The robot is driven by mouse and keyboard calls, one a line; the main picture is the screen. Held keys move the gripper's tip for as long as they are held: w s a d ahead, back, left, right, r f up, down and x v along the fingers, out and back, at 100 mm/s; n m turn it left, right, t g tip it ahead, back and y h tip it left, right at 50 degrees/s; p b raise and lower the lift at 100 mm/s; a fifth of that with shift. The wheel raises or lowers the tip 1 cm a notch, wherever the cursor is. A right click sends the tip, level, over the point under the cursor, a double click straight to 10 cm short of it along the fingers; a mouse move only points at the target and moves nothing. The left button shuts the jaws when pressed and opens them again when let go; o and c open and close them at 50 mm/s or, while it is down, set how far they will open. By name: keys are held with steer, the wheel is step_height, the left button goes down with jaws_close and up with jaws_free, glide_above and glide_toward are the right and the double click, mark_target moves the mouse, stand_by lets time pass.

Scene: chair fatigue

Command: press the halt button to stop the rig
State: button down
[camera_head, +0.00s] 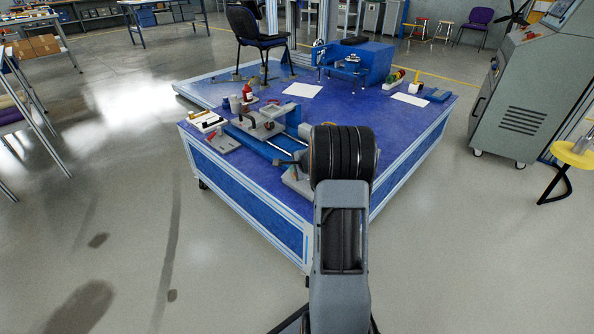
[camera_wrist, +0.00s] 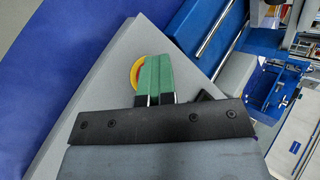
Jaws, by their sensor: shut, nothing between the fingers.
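The halt button (camera_wrist: 135,74) shows in the wrist view as a yellow ring with a bit of red, on a light grey sloped-looking housing (camera_wrist: 105,60). My gripper (camera_wrist: 153,60) has green fingers, closed together and empty. The fingers overlap the button and hide most of it; I cannot tell whether they touch it. In the head view, part of a grey housing (camera_head: 298,181) shows at the near end of the rig on the blue table (camera_head: 375,130). My arm hides the button and my gripper there.
The rig (camera_head: 262,126) with its rails lies on the table. A dark chair (camera_head: 255,35) is behind. A grey cabinet (camera_head: 525,90) stands right; the left floor is clear.

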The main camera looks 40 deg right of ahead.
steer(key=shift+s+f, duration=0.1)
steer(key=shift+s, duration=0.1)
stand_by(0.3)
step_height(320, 180, up, 6)
steer(key=a+p, duration=0.2)
steer(key=p, duration=0.1)
steer(key=shift+a, duration=0.15)
steer(key=shift+f, duration=0.1)
stand_by(0.7)
steer(key=s+a+r+n+g+y+p, duration=0.1)
steer(key=s+a+r+n+p, duration=0.35)
steer(key=a+r+p, duration=0.6)
steer(key=s+a+r+n+g+y+p, duration=0.1)
steer(key=s+a+r+n+y+p, duration=0.15)
steer(key=a+r+n+p, duration=0.8)
steer(key=s+a+r+n+g+h+p, duration=0.1)
steer(key=s+a+r+n+p, duration=0.1)
steer(key=s+r+p, duration=0.5)
steer(key=s+a+r+n+g+h+p, duration=0.2)
steer(key=s+r+n+p, duration=0.2)
steer(key=r, duration=1.1)
steer(key=s+p, duration=0.3)
steer(key=s, duration=0.3)
steer(key=shift+s+a+g, duration=0.3)
steer(key=shift+a, duration=0.1)
